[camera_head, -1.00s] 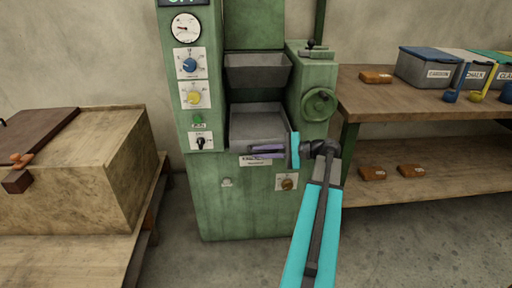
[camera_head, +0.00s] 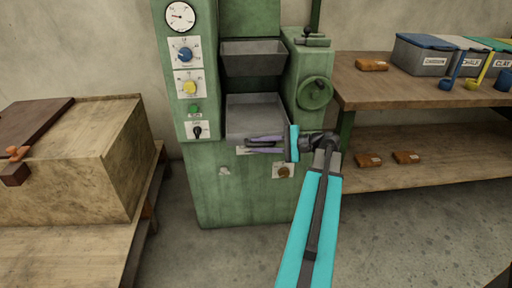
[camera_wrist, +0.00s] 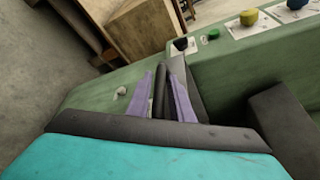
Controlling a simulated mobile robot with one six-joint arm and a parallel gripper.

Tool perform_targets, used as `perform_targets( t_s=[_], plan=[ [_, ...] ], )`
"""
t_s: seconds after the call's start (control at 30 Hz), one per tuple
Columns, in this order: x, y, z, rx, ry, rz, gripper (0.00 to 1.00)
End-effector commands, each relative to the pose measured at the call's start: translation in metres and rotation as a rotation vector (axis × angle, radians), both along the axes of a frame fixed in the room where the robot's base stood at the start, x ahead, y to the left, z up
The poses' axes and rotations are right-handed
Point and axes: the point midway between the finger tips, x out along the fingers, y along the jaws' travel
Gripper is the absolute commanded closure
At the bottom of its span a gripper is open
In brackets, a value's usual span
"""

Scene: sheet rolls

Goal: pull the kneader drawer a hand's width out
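The kneader drawer (camera_head: 252,113) is a grey tray in the lower opening of the green kneader (camera_head: 238,195). My gripper (camera_head: 251,143) reaches in from the right, its two purple fingers level with the drawer's front edge. In the wrist view the purple fingers (camera_wrist: 168,88) are apart, with a dark grey bar-like edge (camera_wrist: 161,80) between them. I cannot tell whether either finger touches it. My gripper partly covers the drawer's lower front and the white label below it.
A handwheel (camera_head: 314,93) sticks out on the kneader's right. A wooden shelf (camera_head: 420,90) with bins stands at the right, a wooden chest (camera_head: 95,170) on a bench at the left. The floor (camera_head: 215,260) in front is clear.

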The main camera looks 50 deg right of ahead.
Motion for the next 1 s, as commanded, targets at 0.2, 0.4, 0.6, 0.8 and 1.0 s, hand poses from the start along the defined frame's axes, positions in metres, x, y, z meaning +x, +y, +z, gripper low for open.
perform_targets(
  t_s=[0.2,0.4,0.6,0.8,1.0],
  plan=[
    [-0.005,-0.002,0.002,0.001,-0.001,0.002,0.8],
    [-0.02,-0.012,0.007,0.001,0.0,0.001,0.8],
    [-0.045,-0.027,0.013,0.001,0.0,-0.002,0.8],
    [-0.07,-0.042,0.02,0.0,0.0,-0.001,0.8],
    [-0.095,-0.057,0.026,-0.001,-0.001,-0.004,0.8]
  ],
)
